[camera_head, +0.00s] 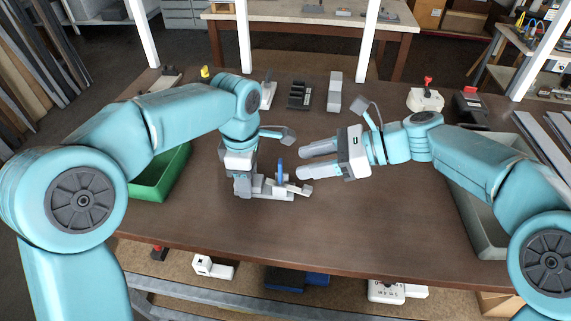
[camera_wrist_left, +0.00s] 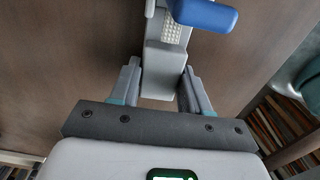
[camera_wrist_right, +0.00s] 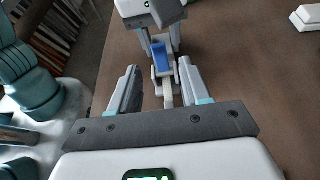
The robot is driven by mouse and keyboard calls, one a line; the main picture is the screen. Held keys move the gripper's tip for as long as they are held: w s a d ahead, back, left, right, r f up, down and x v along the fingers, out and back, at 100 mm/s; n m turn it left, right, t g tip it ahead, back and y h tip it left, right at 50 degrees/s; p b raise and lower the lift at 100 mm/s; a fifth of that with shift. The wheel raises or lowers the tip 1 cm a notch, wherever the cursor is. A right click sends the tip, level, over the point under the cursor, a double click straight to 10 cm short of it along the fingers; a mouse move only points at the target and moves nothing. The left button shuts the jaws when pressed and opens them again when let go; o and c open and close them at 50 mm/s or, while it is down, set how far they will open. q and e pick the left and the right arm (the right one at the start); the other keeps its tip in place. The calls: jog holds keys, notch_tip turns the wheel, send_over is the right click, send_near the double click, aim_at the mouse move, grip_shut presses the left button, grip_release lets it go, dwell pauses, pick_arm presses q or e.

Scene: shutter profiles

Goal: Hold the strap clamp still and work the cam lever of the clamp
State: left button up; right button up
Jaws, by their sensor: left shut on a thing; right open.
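The strap clamp (camera_head: 274,195) is a light grey device lying on the brown table, with a blue cam lever (camera_head: 280,171) standing up from it. My left gripper (camera_head: 243,190) is shut on the clamp's grey end block, which sits between its fingers in the left wrist view (camera_wrist_left: 165,62). The blue lever (camera_wrist_left: 205,14) is beyond the fingers there. My right gripper (camera_head: 301,162) is open and empty, just right of the lever. In the right wrist view, the blue lever (camera_wrist_right: 159,55) lies ahead, between and beyond the open fingers, apart from them.
A green bin (camera_head: 163,172) is behind my left arm and a grey bin (camera_head: 480,220) is under my right arm. Dark and grey blocks (camera_head: 299,95), a white box with a red knob (camera_head: 426,98) and other small items stand along the back. The front middle of the table is clear.

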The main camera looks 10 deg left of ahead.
jog(key=shift+v, duration=1.6)
pick_arm(q)
jog(key=o, duration=1.2)
jog(key=shift+o, duration=0.2)
notch_tip(320, 180, up, 7)
jog(key=p, duration=0.6)
jog(key=shift+r, duration=0.1)
pick_arm(e)
notch_tip(320, 180, up, 6)
jog(key=shift+f, duration=0.1)
